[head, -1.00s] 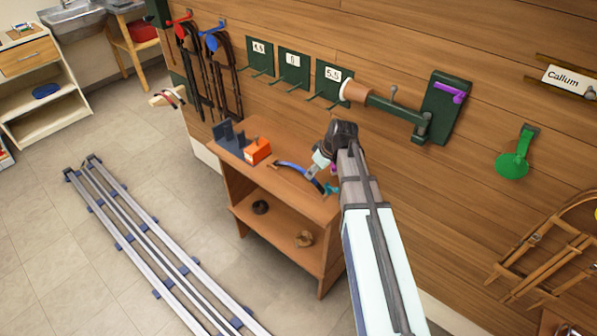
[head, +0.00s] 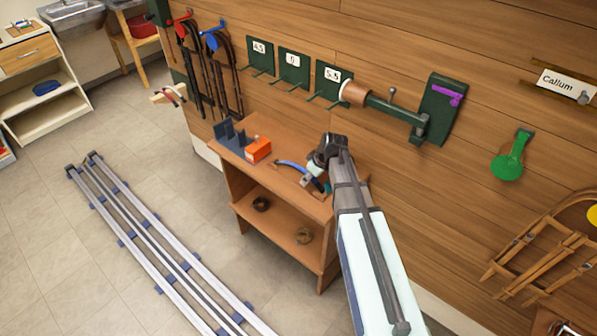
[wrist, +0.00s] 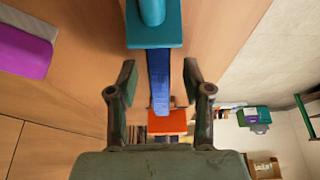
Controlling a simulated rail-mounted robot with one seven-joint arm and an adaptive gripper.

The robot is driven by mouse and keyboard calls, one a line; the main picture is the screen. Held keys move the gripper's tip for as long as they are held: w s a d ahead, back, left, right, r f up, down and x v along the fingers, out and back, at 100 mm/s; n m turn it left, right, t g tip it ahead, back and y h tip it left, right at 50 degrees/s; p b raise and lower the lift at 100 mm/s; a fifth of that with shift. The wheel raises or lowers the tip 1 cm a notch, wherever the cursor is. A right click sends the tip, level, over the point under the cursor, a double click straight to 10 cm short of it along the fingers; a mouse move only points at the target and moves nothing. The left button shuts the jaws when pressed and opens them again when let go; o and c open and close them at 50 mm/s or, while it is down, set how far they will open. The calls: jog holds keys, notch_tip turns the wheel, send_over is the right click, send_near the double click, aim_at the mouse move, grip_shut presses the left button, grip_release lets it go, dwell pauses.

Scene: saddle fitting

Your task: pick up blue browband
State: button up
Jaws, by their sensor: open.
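In the wrist view the blue browband (wrist: 159,75) runs between my two spread fingers, with a gap visible on each side. My gripper (wrist: 158,82) is open and over the strap. I cannot tell how far above it is. A teal piece (wrist: 154,32) lies at the upper end of the strap in the wrist view.
An orange box (head: 258,149) and a dark blue-grey holder (head: 229,138) stand left of the browband on the bench. A green wall bracket (head: 436,110) with a brown roll reaches out above the bench.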

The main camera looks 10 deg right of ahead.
grip_shut()
jog(key=shift+r, duration=0.1)
